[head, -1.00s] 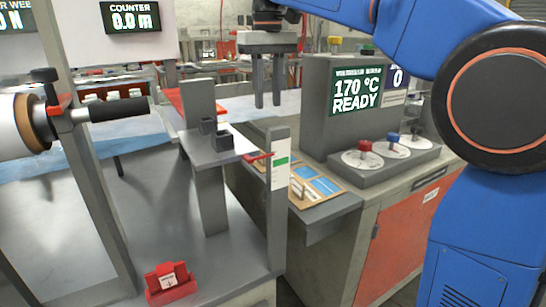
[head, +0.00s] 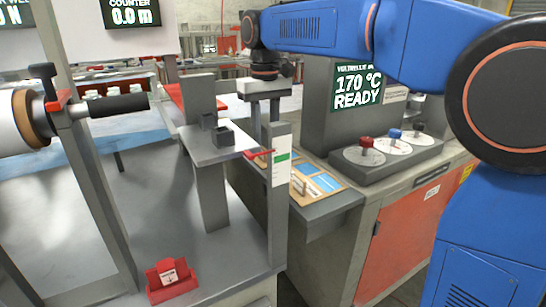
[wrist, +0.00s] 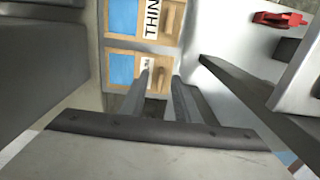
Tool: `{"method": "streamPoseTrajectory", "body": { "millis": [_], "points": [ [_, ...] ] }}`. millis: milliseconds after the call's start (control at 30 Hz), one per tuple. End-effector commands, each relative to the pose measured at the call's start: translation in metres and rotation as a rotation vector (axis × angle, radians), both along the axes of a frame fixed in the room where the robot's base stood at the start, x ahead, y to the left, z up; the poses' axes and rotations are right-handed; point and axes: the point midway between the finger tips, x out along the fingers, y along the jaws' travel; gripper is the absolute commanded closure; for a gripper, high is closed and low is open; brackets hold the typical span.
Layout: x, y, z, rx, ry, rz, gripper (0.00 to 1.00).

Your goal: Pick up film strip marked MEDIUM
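The wooden board (head: 336,201) with blue film strips lies on the grey ledge, partly behind a grey post in the head view. In the wrist view one blue strip (wrist: 122,17) has a label reading THIN. Below it another blue strip (wrist: 119,68) has a label partly hidden by a finger; I cannot read it. No label reading MEDIUM is legible. My gripper (wrist: 160,78) is open and empty, its fingers pointing at the lower strip's wooden tab end. In the head view my gripper (head: 266,128) hangs behind the post, its fingertips hidden.
The grey post (head: 279,200) with a red lever and a grey bracket (head: 212,155) stand close left of the board. A panel with dials (head: 390,148) and a READY display (head: 358,90) stands right. A red holder (head: 172,285) sits at front left.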

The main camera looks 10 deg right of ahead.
Motion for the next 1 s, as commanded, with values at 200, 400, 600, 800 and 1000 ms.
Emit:
{"method": "streamPoseTrajectory", "body": {
  "millis": [200, 400, 600, 800, 1000],
  "points": [
    [0.002, 0.002, -0.017, -0.001, 0.002, 0.001, 0.71],
    [0.004, 0.005, -0.044, 0.000, 0.001, 0.000, 0.71],
    [0.005, 0.005, -0.054, 0.000, 0.000, 0.000, 0.71],
    [0.005, 0.005, -0.054, 0.000, -0.001, 0.000, 0.73],
    [0.005, 0.005, -0.054, 0.000, 0.000, 0.000, 1.00]
  ]
}}
